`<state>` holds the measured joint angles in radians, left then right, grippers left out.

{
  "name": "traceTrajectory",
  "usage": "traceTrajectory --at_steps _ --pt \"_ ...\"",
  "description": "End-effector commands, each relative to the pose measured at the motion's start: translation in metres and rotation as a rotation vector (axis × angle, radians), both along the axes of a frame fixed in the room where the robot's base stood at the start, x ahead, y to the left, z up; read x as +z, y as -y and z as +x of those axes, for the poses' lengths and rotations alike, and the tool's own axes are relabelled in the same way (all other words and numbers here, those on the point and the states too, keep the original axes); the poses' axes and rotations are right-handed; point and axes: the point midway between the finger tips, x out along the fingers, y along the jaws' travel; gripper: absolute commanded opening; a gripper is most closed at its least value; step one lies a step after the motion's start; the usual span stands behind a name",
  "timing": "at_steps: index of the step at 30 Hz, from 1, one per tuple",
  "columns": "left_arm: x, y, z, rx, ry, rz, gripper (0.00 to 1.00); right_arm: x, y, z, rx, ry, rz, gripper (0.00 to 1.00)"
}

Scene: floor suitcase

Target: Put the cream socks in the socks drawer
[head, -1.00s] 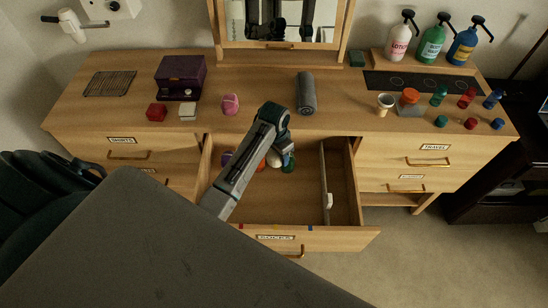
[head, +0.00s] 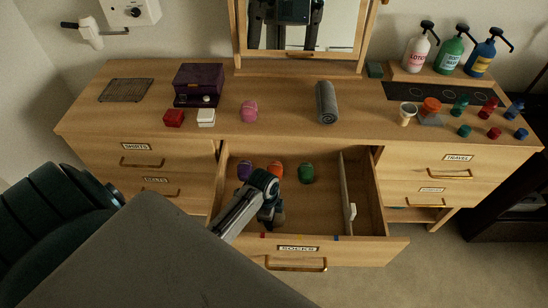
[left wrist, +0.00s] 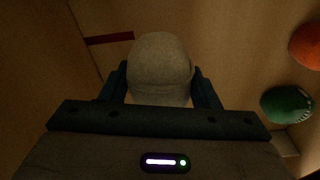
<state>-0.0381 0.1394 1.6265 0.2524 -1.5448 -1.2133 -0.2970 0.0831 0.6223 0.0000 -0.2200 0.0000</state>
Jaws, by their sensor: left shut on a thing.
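The cream socks (left wrist: 160,62) are a rounded bundle between the fingers of my left gripper (left wrist: 160,88), which is shut on them. In the head view my left gripper (head: 270,218) is over the open socks drawer (head: 318,222), near its front panel and left of its middle. My arm mostly hides the cream socks there. I cannot tell whether they touch the drawer floor. Purple socks (head: 245,170), orange socks (head: 275,170) and green socks (head: 306,173) lie in a row at the back of the drawer. My right gripper is not in view.
A thin divider (head: 348,190) splits off the drawer's right part. Drawer floor is bare between the green socks and the front panel. A purple box (head: 199,85), pink bundle (head: 249,111), grey roll (head: 326,103) and several bottles stand on the dresser top.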

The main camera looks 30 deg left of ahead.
Motion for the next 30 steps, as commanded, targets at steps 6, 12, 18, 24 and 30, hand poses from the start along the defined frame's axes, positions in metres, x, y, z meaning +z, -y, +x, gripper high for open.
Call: traceTrajectory --at_steps 6,12,18,24,30 --pt "-0.03 0.0 0.0 0.001 -0.002 -0.001 0.3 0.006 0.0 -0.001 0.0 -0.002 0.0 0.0" --pt "-0.042 0.0 0.0 0.001 0.0 0.0 0.3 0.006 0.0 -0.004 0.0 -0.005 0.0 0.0" --pt "-0.042 0.0 0.0 0.001 0.0 0.0 0.3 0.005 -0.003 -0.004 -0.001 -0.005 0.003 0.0" --pt "-0.045 0.0 0.0 0.001 0.001 0.0 0.75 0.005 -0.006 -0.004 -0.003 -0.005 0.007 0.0" --pt "-0.045 0.0 0.0 0.001 0.0 0.0 0.78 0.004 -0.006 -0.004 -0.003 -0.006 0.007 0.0"
